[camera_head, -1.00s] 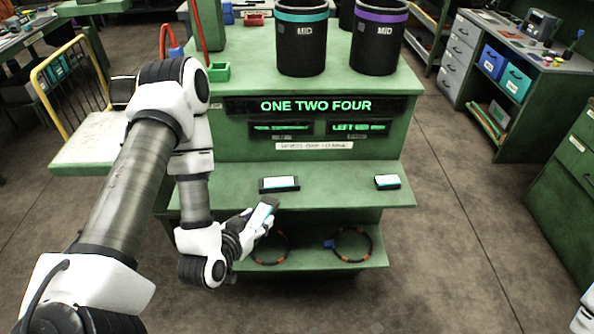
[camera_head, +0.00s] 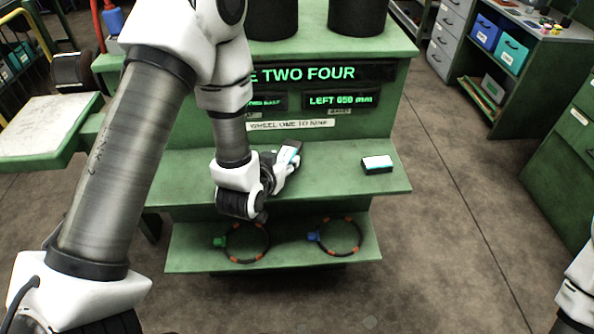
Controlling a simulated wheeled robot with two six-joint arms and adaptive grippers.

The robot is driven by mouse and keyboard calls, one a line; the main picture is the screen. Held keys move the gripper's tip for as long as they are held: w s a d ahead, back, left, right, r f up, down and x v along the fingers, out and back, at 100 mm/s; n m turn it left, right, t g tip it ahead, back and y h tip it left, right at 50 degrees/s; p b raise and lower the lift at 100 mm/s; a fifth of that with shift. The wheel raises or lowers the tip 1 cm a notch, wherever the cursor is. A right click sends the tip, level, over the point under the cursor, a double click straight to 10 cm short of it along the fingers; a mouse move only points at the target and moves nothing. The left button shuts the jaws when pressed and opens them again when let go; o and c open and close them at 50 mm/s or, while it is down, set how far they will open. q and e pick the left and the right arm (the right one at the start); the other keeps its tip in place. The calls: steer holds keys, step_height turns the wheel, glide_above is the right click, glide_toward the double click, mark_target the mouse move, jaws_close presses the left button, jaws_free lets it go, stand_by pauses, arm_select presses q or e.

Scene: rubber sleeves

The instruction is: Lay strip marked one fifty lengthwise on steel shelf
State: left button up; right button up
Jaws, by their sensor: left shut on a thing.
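My left gripper (camera_head: 284,172) is shut on a small dark strip with a white and teal face (camera_head: 289,153). It holds the strip tilted, over the upper green shelf (camera_head: 335,178); I cannot tell if they touch. Its marking is too small to read. A similar dark block with a white and teal face (camera_head: 377,164) lies on the right part of that shelf. Anything lying behind my left gripper is hidden. My right gripper is not in view.
The lower shelf (camera_head: 285,266) carries two dark rings with orange marks, one with a green tag (camera_head: 220,241) and one with a blue tag (camera_head: 314,236). Lit displays (camera_head: 340,100) are on the panel behind. The upper shelf is bare between gripper and right block.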

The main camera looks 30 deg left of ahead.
mark_target(298, 172)
arm_select(q)
steer(key=w+d, duration=0.1)
steer(key=w, duration=0.1)
steer(key=w+d+p, duration=0.1)
steer(key=w, duration=0.1)
steer(key=shift+d+f, duration=0.1)
steer(key=shift+d, duration=0.05)
steer(key=f, duration=0.3)
steer(key=shift+w+a+f+p, duration=0.1)
steer(key=shift+a+f+p, duration=0.1)
steer(key=shift+f+p, duration=0.1)
steer(key=shift+d, duration=0.15)
steer(key=o, duration=0.7)
steer(key=shift+f, duration=0.1)
steer(key=o, duration=0.4)
steer(key=shift+o, duration=0.2)
